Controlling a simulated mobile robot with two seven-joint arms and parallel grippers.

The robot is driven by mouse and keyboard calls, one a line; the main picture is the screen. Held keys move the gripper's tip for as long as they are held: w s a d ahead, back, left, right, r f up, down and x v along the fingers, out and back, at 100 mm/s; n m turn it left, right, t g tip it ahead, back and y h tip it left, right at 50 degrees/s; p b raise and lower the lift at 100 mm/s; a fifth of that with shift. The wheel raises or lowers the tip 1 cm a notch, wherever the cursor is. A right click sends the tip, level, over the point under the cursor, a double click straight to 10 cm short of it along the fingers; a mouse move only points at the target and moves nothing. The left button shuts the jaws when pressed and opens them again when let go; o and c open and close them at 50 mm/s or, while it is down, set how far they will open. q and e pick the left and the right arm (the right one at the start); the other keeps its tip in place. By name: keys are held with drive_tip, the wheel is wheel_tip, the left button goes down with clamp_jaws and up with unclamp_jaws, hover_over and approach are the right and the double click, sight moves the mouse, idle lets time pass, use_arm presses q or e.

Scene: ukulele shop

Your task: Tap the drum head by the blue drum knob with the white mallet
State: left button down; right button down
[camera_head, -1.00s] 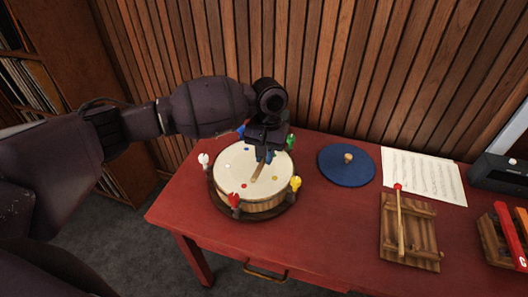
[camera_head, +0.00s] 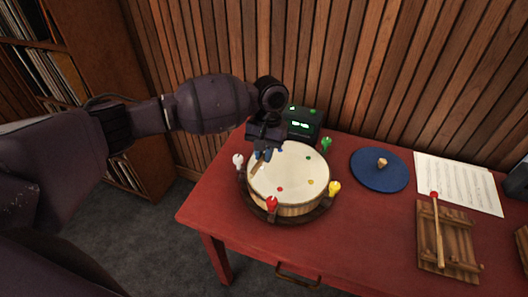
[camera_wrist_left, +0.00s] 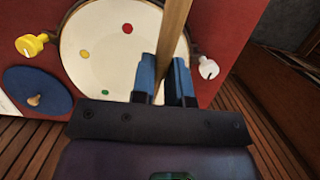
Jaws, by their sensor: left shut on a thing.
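The round drum (camera_head: 290,172) stands on the red table, its cream head marked with coloured dots. It also shows in the left wrist view (camera_wrist_left: 120,60). Around its rim are a white knob (camera_head: 238,160), a red knob (camera_head: 271,206), a yellow knob (camera_head: 334,188) and a green knob (camera_head: 326,143). I cannot make out the blue knob; my gripper covers the drum's back left. My left gripper (camera_head: 263,153) is shut on a wooden mallet stick (camera_wrist_left: 174,35) above the drum's left back edge. The mallet's head is not visible. My right gripper is out of view.
A dark box with a green display (camera_head: 302,123) stands behind the drum. To the right are a blue disc with a knob (camera_head: 379,170), a music sheet (camera_head: 460,182) and a wooden rack (camera_head: 447,242) holding a red-tipped mallet (camera_head: 437,215).

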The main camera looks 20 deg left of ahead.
use_arm(q)
drive_tip(key=shift+d+f+b, duration=0.15)
drive_tip(key=shift+f+b, duration=0.2)
drive_tip(key=shift+b, duration=0.05)
drive_tip(key=shift+f+b, duration=0.65)
drive_tip(key=shift+b, duration=0.15)
drive_tip(key=b+x, duration=0.3)
drive_tip(key=shift+w+f, duration=0.15)
drive_tip(key=shift+w, duration=0.15)
drive_tip(key=shift+f, duration=0.75)
drive_tip(key=shift+r, duration=0.15)
